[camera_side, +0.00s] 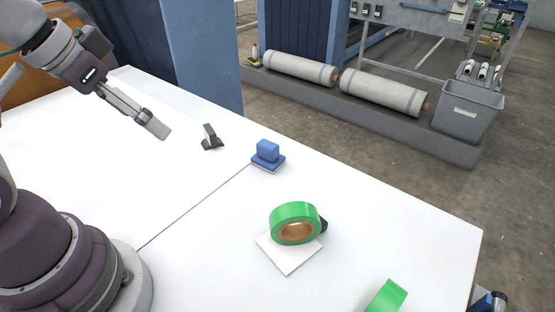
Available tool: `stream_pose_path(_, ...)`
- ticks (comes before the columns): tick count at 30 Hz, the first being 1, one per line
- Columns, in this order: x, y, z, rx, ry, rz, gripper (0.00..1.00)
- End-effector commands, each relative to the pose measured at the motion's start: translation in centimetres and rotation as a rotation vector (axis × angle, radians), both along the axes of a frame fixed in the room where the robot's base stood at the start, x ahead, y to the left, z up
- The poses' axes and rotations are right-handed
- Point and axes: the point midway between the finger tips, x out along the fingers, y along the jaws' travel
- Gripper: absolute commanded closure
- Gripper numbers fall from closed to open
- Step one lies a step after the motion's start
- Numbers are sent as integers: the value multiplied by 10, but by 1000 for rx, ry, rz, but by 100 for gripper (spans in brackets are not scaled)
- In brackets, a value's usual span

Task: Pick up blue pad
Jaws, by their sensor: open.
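The blue pad (268,157) is a small flat block with a raised blue grip on top. It sits on the white table near its far edge, to the right of the dark seam line. My gripper (155,127) is up at the left, above the table, pointing down and to the right. It is open and apart from the pad, with nothing seen between its fingers. The fingers overlap in this view, so the gap between them is hard to see.
A small black clip-like object (210,137) stands left of the pad. A green tape roll (297,212) rests on a white square (286,261) nearer the front. The table (400,235) is otherwise mostly clear.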

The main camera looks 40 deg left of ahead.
Motion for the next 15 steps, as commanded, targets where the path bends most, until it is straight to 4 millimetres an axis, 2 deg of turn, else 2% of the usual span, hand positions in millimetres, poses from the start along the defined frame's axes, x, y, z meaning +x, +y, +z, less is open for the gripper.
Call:
stream_pose_path(2, 13, 0, 3, 0, 13, 4, 20)
stream_pose_path(5, 49, 0, 4, 0, 36, 16, 20)
stream_pose_path(7, 80, 0, -2, -1, 50, 25, 20)
stream_pose_path(12, 149, -2, -38, -2, 80, 46, 20)
stream_pose_path(15, 174, -3, -63, -3, 92, 55, 20)
